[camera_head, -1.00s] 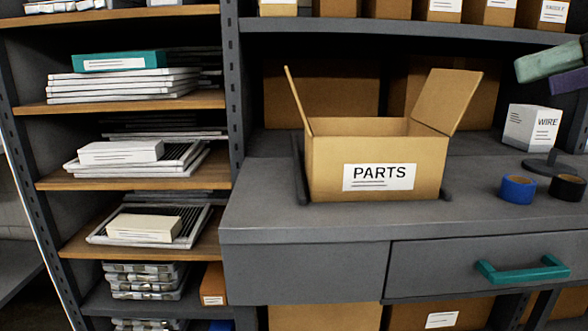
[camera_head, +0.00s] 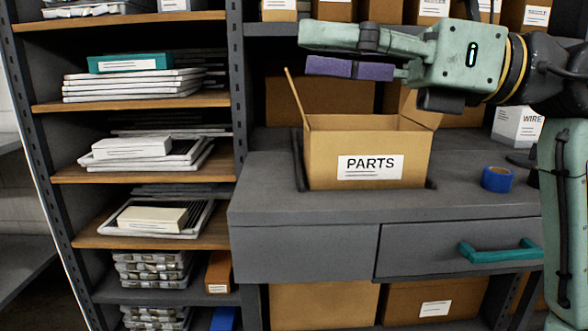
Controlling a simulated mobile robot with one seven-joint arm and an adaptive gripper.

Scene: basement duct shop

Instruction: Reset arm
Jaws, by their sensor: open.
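My gripper (camera_head: 325,52) is in the upper right of the head view, pointing left. Its green upper finger and purple lower finger are spread apart, with nothing visible between them. It hangs above the open cardboard box labelled PARTS (camera_head: 320,150), apart from it as far as I can see. The box sits on the grey workbench (camera_head: 300,207). Its left flap stands up; my arm partly hides its right flap. The inside of the box is mostly out of sight.
A blue tape roll (camera_head: 497,179) and a white WIRE box (camera_head: 517,127) are on the bench at right, partly behind my arm. A drawer with a teal handle (camera_head: 500,250) is below. Shelves with filters (camera_head: 132,86) stand at left. Cardboard boxes (camera_head: 430,8) line the upper shelf.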

